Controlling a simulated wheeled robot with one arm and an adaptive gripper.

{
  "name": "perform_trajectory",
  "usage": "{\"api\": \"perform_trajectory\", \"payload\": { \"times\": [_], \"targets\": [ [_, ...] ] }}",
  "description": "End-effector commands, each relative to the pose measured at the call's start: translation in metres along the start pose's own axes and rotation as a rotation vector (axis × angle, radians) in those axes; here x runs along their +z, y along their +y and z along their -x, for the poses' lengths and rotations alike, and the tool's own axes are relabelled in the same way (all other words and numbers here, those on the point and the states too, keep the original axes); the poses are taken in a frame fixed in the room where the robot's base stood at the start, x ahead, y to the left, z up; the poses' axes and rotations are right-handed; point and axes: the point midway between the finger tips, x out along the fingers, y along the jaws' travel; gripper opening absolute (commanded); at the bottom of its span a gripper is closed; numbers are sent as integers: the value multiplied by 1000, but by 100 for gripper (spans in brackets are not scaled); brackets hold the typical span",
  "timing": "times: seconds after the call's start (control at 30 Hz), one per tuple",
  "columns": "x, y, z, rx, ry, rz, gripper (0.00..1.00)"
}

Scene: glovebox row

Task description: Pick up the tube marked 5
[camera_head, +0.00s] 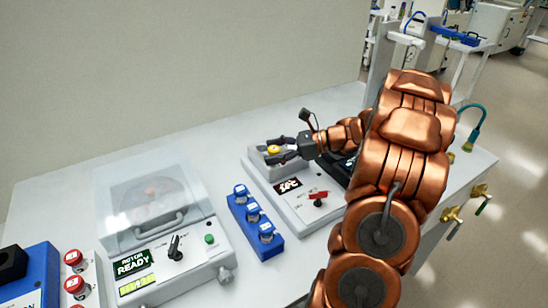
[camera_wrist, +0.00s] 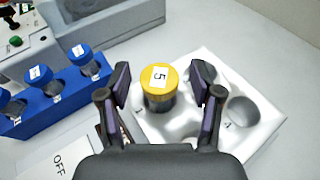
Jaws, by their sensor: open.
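The tube marked 5 (camera_wrist: 159,88) has a yellow cap with a white label. It stands upright in a white block with round wells (camera_wrist: 262,128), seen in the wrist view. My gripper (camera_wrist: 163,82) is open, with one finger on each side of the tube; I see gaps between the fingers and the cap. In the head view, the yellow cap (camera_head: 274,149) shows between the fingers of my gripper (camera_head: 278,150), over a white device. The lower part of the tube is hidden in the block.
A blue rack (camera_head: 258,240) with three blue-capped tubes stands left of the device (camera_head: 300,208) with its display and red switch. A clear-lidded machine reading ROTOR READY (camera_head: 132,264) is further left. Red-capped items (camera_head: 75,258) and a blue box (camera_head: 35,270) are at far left.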

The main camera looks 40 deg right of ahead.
Motion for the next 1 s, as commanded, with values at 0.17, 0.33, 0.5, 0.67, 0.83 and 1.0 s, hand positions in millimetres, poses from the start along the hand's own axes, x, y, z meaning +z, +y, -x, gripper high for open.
{"api": "perform_trajectory", "payload": {
  "times": [0.17, 0.33, 0.5, 0.67, 0.83, 1.0],
  "targets": [
    [0, 0, 0, 0, 0, 0, 51],
    [0, 0, 0, 0, 0, -1, 34],
    [0, 0, 0, 0, 0, -1, 16],
    [0, 0, 0, 0, 0, -1, 2],
    [0, 0, 0, 0, 0, 0, 2],
    [13, 0, 4, -1, 1, 2, 2]
  ]
}}
